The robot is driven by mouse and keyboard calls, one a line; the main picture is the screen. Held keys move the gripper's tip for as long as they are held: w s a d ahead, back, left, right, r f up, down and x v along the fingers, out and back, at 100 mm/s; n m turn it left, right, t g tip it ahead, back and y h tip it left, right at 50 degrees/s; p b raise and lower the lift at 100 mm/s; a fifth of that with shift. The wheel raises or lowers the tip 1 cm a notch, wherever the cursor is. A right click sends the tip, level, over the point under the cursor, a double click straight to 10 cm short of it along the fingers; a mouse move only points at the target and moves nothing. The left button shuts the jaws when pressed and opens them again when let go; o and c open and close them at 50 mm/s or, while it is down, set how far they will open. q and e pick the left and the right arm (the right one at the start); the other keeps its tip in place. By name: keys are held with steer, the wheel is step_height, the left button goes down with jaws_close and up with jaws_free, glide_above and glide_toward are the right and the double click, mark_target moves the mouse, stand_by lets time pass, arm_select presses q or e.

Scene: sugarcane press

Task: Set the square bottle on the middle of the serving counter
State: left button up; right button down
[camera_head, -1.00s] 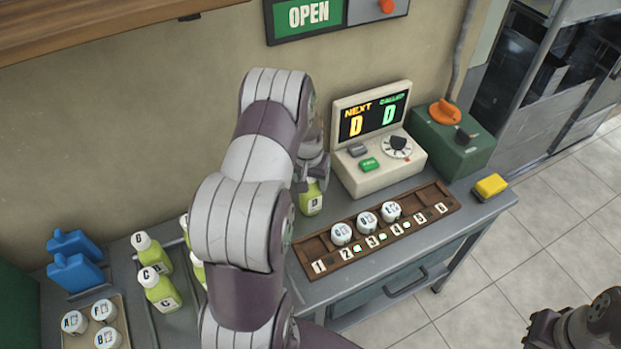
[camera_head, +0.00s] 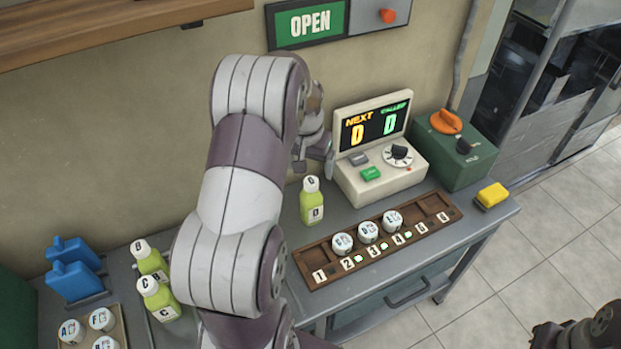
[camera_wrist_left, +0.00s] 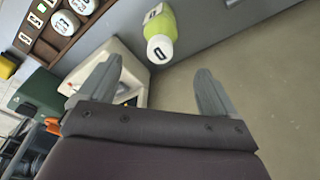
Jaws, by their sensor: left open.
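A square yellow-green bottle (camera_head: 312,206) with a white cap and a D label stands upright on the grey counter (camera_head: 375,207), left of the display machine and behind the numbered rack. My left gripper (camera_head: 318,148) is above and behind it, apart from it. In the left wrist view the bottle (camera_wrist_left: 160,30) lies beyond the open, empty fingers (camera_wrist_left: 155,75). Other similar bottles, B (camera_head: 148,258) and C (camera_head: 158,297), stand at the left, partly hidden by my arm. My right arm's end (camera_head: 575,337) shows at the lower right corner; its jaws are not clear.
The wooden rack (camera_head: 322,277) holds three white round tokens. The display machine (camera_head: 380,165), green box (camera_head: 455,155) and yellow block (camera_head: 491,195) stand to the right. Blue holders (camera_head: 75,270) and a token tray (camera_head: 120,325) are at the left.

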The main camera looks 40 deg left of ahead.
arm_select(q)
steer(key=s+d+m, duration=0.2)
steer(key=s+d, duration=0.5)
steer(key=d, duration=0.2)
steer(key=s+d+r+m, duration=0.1)
steer(key=s+d, duration=0.6)
steer(key=d, duration=0.2)
steer(key=shift+d+r+m+h, duration=0.2)
steer(key=shift+d+m+h, duration=0.1)
steer(key=shift+m, duration=0.1)
